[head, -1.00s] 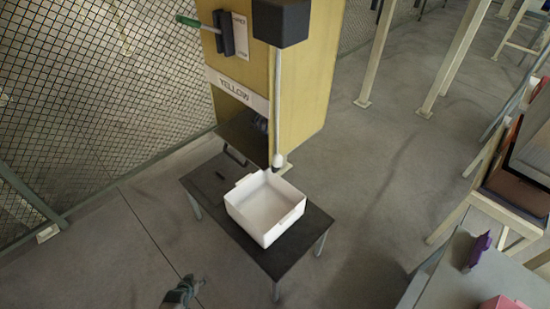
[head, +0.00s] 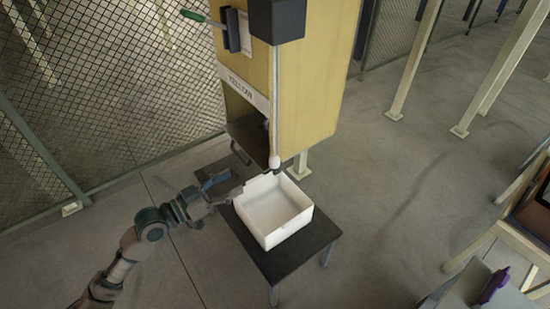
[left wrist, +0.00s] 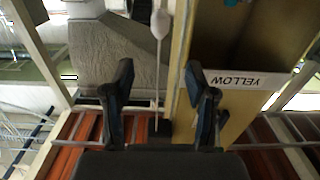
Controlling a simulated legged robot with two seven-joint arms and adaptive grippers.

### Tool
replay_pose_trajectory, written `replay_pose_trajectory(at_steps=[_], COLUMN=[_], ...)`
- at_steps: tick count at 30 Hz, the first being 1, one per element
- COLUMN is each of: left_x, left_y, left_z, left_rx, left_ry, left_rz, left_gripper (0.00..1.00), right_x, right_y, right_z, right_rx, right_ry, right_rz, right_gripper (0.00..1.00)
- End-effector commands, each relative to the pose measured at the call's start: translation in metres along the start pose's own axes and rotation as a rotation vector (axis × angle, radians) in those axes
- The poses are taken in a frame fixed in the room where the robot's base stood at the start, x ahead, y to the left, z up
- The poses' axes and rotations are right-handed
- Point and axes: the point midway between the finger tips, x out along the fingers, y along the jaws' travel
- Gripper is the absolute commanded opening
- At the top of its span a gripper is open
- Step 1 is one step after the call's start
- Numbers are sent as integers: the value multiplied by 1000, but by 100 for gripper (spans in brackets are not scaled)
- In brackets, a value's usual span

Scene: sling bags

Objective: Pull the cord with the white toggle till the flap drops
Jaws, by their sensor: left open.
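The cord (head: 277,100) hangs straight down from a dark box at the front corner of the yellow cabinet. Its white toggle (head: 274,162) hangs just above the back edge of the white bin; it also shows at the top of the left wrist view (left wrist: 160,24). A dark flap (head: 250,139) slants at the cabinet's lower opening, partly in shadow. My left gripper (head: 228,188) is open, left of the toggle and apart from it. In the left wrist view its fingers (left wrist: 160,95) are spread, with the cord seen between them in the background. My right gripper is not in view.
The white bin (head: 294,218) stands on a small dark table (head: 318,243) below the toggle. The cabinet (head: 316,85) carries a "YELLOW" label and a green-handled lever (head: 195,16). A mesh fence (head: 120,80) stands at the left.

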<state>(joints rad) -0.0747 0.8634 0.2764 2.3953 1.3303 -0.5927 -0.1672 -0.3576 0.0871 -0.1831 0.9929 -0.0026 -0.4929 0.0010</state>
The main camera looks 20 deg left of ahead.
Motion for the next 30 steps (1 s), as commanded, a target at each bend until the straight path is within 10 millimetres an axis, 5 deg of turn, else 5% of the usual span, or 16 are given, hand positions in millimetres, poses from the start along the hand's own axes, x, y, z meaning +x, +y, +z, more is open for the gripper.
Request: replay_pose_trajectory(at_steps=[9,15,21,30], left_x=[75,118,142,148], left_y=[1,2,0,0], left_z=[-6,-4,-2,0], left_rx=[-1,-1,-1,0], left_ry=[6,3,2,-1], left_rz=[-1,0,-2,-2], left_gripper=[57,57,57,57], right_x=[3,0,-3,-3], right_y=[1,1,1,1], right_z=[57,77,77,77], right_rx=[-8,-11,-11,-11], right_ry=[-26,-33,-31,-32], right_rz=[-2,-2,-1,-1], right_gripper=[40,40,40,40])
